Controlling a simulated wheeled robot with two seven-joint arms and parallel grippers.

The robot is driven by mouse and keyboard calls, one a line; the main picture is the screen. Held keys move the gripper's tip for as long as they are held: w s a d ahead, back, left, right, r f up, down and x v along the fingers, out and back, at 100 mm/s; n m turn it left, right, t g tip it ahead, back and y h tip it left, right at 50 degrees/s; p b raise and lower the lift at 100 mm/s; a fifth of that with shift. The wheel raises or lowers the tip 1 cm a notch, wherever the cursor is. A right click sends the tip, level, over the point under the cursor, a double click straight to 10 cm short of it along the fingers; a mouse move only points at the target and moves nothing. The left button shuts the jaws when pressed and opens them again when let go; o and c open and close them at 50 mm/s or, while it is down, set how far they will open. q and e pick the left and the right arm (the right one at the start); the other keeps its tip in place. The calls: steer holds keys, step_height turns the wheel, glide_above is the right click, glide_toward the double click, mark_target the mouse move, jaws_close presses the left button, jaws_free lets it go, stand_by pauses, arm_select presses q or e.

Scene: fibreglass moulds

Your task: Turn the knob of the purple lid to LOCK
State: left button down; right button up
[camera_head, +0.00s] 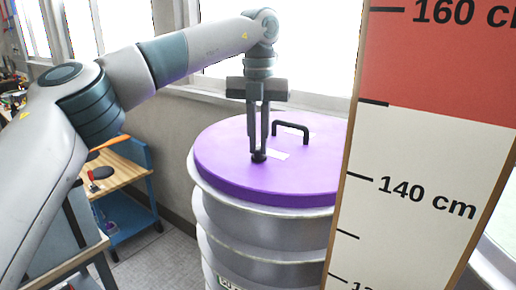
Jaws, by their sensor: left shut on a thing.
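The purple lid (225,160) lies on top of a large grey ribbed drum (265,230). A black handle (291,127) stands on the lid, and a pale label (279,155) lies near its middle. My left gripper (259,150) points straight down over the lid and is shut on the small dark knob (259,157). The fingers cover much of the knob, and I cannot read its setting or any LOCK mark. The right part of the lid is hidden behind a tall board. My right gripper is not in view.
A tall red and white height board (410,190) with centimetre marks stands close in front at the right. A wooden-topped blue bench (118,172) with tools stands at the left. Windows line the back wall. Grey floor (170,262) is free between bench and drum.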

arm_select(q)
steer(key=shift+d+n+b, duration=0.1)
steer(key=shift+n+b, duration=0.7)
steer(key=shift+n, duration=1.1)
steer(key=c, duration=1.8)
jaws_free()
steer(key=shift+r, duration=0.15)
